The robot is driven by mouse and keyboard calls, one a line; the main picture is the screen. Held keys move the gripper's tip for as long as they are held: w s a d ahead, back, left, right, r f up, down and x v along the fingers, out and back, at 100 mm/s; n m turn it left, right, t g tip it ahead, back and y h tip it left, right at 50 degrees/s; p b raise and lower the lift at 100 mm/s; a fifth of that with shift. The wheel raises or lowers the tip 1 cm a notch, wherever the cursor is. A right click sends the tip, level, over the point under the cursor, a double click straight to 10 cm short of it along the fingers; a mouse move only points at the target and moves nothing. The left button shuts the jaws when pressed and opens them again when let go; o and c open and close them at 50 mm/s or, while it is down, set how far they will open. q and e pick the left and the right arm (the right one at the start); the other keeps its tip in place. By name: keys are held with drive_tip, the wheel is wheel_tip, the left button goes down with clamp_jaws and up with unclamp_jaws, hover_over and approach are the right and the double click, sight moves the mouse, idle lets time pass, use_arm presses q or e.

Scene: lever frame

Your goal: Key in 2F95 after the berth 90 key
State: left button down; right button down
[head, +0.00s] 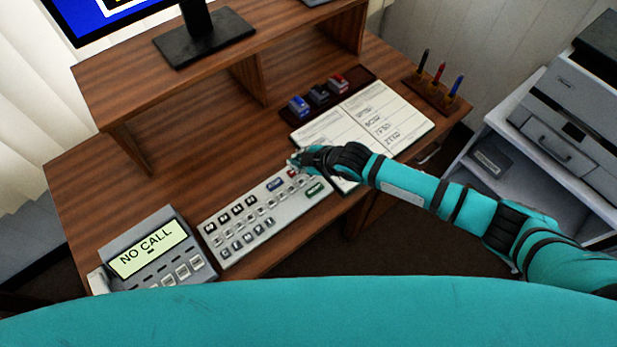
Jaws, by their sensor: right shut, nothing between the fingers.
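The long grey key panel (237,254) lies at the desk's front edge. It has dark keys at upper left, rows of small pale keys, a blue key (275,184), a red key (292,172) and a green key (317,189). Its legends are too small to read. A grey unit left of it has a lit screen (147,249) reading "NO CALL", with several pale keys below. My right gripper (297,163) is shut and empty at the panel's upper right end, by the red key. I cannot tell whether it touches. My left gripper is out of view.
An open notebook (404,118) with handwritten lines lies behind my right forearm, its lower part hidden. Several stamps (319,94) stand on a dark tray behind it. A pen holder (436,91) is at the right corner. The desk (180,140) is clear behind the panel.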

drive_tip(key=shift+f, duration=0.1)
drive_tip(key=b, duration=0.7)
hover_over(300, 184)
wheel_tip(300, 184, down, 8)
drive_tip(key=shift+w+f, duration=0.1)
drive_tip(key=shift+f+b, duration=0.25)
drive_tip(key=shift+b, duration=0.1)
idle(0.9)
drive_tip(key=shift+f, duration=0.4)
drive_tip(key=shift+f+b, duration=0.4)
drive_tip(key=shift+b, duration=0.1)
idle(0.4)
drive_tip(key=shift+r, duration=0.15)
drive_tip(key=shift+r+p, duration=0.7)
drive_tip(key=shift+p, duration=0.1)
